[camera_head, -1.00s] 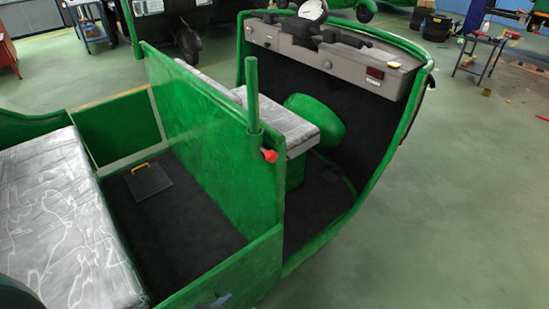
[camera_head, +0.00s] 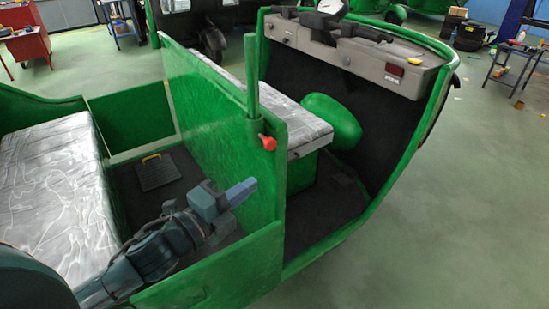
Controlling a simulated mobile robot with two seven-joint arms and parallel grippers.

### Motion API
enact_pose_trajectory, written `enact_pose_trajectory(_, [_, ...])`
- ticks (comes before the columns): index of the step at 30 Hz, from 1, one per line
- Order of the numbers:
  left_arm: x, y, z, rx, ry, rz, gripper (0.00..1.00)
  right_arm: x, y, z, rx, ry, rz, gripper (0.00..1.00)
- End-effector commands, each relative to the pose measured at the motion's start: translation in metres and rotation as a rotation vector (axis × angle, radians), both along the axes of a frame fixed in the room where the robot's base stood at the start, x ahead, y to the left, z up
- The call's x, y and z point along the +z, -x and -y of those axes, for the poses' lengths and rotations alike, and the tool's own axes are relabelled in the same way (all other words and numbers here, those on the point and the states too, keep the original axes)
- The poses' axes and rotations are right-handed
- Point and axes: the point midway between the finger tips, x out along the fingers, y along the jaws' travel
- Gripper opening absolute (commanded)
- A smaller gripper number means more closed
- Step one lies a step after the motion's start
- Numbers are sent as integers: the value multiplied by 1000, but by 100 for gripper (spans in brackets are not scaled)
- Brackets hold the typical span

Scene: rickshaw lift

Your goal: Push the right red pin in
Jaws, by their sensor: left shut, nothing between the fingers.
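The red pin (camera_head: 268,142) sticks out at the base of the green upright post (camera_head: 252,88), at the edge of the green partition panel. My left arm comes in from the lower left over the rickshaw's rear floor. My left gripper (camera_head: 243,190) is shut and empty, its bluish fingertips pointing right and slightly up. It is below and a little left of the red pin in the picture, apart from it. My right gripper does not show.
The green side wall (camera_head: 215,275) runs below the left gripper. A silver-covered seat (camera_head: 45,190) lies at left, and a black floor plate with a yellow handle (camera_head: 157,171) sits behind the gripper. Open floor (camera_head: 450,210) lies to the right of the rickshaw.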

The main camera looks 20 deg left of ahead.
Motion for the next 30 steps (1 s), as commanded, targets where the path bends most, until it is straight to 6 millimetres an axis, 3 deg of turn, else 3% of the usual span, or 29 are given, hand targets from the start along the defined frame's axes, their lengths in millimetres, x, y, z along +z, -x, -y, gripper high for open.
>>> enact_pose_trajectory(8, [0,-1,0,2,4,-3,0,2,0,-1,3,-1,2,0])
enact_pose_trajectory(13, [1,-12,5,3,5,-2,0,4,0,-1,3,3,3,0])
enact_pose_trajectory(28, [2,-96,43,2,6,-3,0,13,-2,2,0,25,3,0])
enact_pose_trajectory(30, [0,-102,28,5,1,-6,0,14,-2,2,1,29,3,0])
